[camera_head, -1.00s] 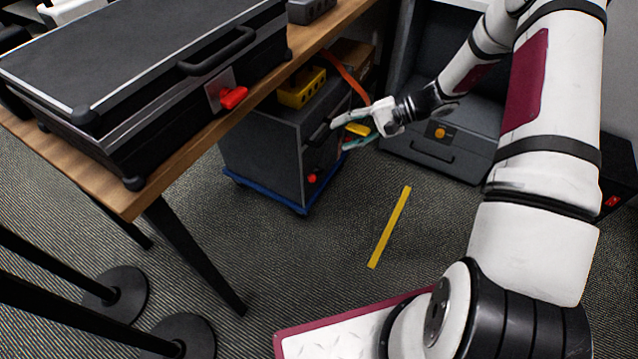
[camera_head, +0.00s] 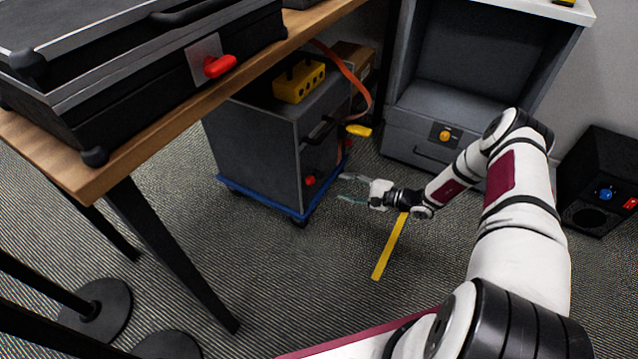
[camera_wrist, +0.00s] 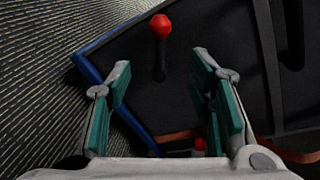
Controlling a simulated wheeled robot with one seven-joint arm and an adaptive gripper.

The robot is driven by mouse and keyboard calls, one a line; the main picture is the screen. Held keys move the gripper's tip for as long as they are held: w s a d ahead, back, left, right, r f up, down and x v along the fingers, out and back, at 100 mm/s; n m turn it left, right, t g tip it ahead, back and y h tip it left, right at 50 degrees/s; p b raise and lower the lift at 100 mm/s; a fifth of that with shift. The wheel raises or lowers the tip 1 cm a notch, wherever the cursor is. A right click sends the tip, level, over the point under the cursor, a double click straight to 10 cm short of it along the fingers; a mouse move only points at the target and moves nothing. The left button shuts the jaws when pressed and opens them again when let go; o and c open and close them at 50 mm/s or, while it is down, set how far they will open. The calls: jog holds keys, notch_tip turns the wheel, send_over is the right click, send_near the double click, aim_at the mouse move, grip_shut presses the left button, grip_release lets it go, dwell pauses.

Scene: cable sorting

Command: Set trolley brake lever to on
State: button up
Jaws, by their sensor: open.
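The grey trolley (camera_head: 255,150) stands on a blue base (camera_head: 262,198), partly under the table. A red-knobbed lever (camera_head: 310,181) sits low on its front face. In the wrist view, a red knob on a black stem (camera_wrist: 160,27) shows on a dark panel, ahead of and between the fingers; it looks like the same lever. My gripper (camera_head: 345,188) is open and empty, low in front of the trolley and to the right of the lever. Its green-padded fingers (camera_wrist: 162,72) are spread apart and do not touch the knob. The lever's marking cannot be read.
A wooden table (camera_head: 200,95) bears a black case (camera_head: 120,90) with a red latch. A yellow box (camera_head: 299,82) lies on the trolley, with an orange strap (camera_head: 345,68) beside it. A yellow handle (camera_head: 358,130) juts out nearby. Floor around the yellow strip (camera_head: 390,247) is clear.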

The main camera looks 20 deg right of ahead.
aim_at(316, 179)
jog(key=b+x, duration=0.3)
jog(key=x, duration=0.7)
jog(key=shift+w+a, duration=0.15)
jog(key=shift+c, duration=0.6)
grip_shut()
